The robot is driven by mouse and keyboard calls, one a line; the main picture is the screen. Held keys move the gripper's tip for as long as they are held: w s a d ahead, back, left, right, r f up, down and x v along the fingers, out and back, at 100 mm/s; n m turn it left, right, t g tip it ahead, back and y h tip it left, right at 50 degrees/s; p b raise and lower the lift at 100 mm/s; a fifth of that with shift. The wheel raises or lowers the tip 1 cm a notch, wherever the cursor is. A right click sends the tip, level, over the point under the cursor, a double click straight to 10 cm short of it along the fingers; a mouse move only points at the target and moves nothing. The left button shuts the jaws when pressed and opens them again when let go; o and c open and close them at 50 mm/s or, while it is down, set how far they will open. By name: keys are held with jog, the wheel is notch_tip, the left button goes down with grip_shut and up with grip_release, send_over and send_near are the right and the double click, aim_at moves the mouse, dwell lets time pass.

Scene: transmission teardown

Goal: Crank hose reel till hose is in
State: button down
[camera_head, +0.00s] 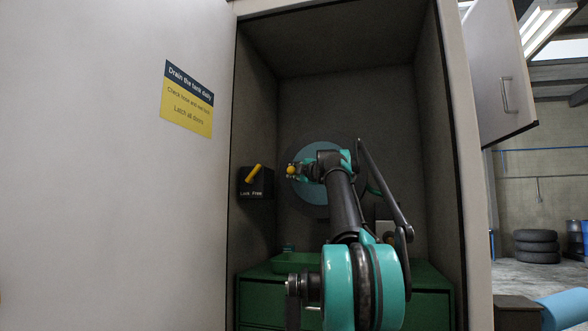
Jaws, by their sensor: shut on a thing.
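The hose reel (312,196) stands in the back of the open cabinet as a round blue disc with a dark rim. My arm hides its middle and right side. My gripper (296,171) is at the reel's left part, shut on the yellow crank knob (291,169). A thin green strand, possibly hose, shows right of my arm; how much hose is out cannot be told. A black lock box (255,188) marked Lock and Free is on the cabinet's left wall. Its yellow lever (254,173) leans up and right, toward the Free side.
A green drawer unit (262,291) with a green tray (290,263) fills the cabinet bottom. Cabinet side walls flank my arm closely. A sign (187,98) is on the outer left panel. An open door (497,75) hangs at upper right. Tyres (536,246) are stacked beyond.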

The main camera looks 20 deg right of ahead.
jog(key=shift+f+n+g, duration=0.25)
jog(key=shift+n+g, duration=0.05)
jog(key=shift+f, duration=0.1)
jog(key=c, duration=1.2)
grip_release()
jog(key=v, duration=1.2)
